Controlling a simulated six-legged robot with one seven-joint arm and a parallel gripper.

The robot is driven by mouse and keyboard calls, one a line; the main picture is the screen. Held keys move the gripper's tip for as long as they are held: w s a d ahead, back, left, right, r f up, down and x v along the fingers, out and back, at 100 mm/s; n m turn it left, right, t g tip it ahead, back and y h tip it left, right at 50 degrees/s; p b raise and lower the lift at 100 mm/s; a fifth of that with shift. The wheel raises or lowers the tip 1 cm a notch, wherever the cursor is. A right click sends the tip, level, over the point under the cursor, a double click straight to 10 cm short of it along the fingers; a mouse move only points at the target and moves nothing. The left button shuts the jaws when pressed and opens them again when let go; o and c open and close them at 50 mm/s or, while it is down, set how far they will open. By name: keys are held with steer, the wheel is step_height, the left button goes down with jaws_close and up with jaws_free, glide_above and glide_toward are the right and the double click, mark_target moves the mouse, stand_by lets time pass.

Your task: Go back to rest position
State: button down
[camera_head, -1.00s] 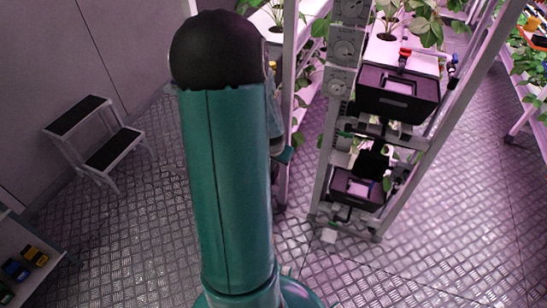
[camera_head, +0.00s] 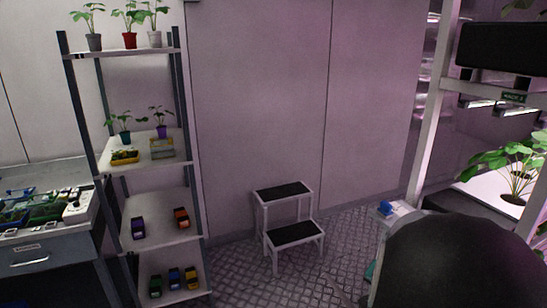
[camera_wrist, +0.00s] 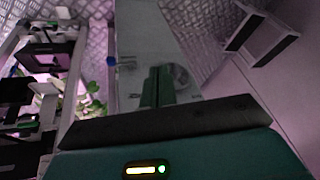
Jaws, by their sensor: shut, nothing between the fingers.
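My gripper (camera_wrist: 157,86) shows in the wrist view, its green fingers close together with nothing between them. Behind the fingers is a pale grey panel-like surface with a round shape; I cannot tell what it is. In the head view, the dark rounded top of my arm fills the lower right corner, and my gripper is hidden there.
A shelf rack (camera_head: 188,115) with potted plants and small coloured items stands at left, next to a cluttered workbench (camera_head: 40,238). A step stool (camera_head: 287,212) stands by the wall; it also shows in the wrist view (camera_wrist: 262,38). A plant rack (camera_head: 432,95) stands at right.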

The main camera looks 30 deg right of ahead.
steer(key=w+a+r+n+t+y, duration=0.1)
steer(key=w+a+r+n, duration=0.15)
steer(key=a, duration=0.45)
steer(key=w+a+r+n, duration=0.2)
steer(key=w+a+r, duration=0.15)
steer(key=a, duration=0.25)
steer(key=w+a+r+n+t+y, duration=0.1)
steer(key=w+a+r+n, duration=0.2)
steer(key=a, duration=0.4)
steer(key=s+a+r+n+y, duration=0.1)
steer(key=s+a+r+n, duration=0.2)
steer(key=a, duration=0.5)
steer(key=s+a+r+n, duration=0.3)
steer(key=s+a+n, duration=0.1)
steer(key=a, duration=0.5)
steer(key=shift+a+r+t+y, duration=0.2)
steer(key=shift+t+y, duration=0.2)
steer(key=shift+n, duration=0.25)
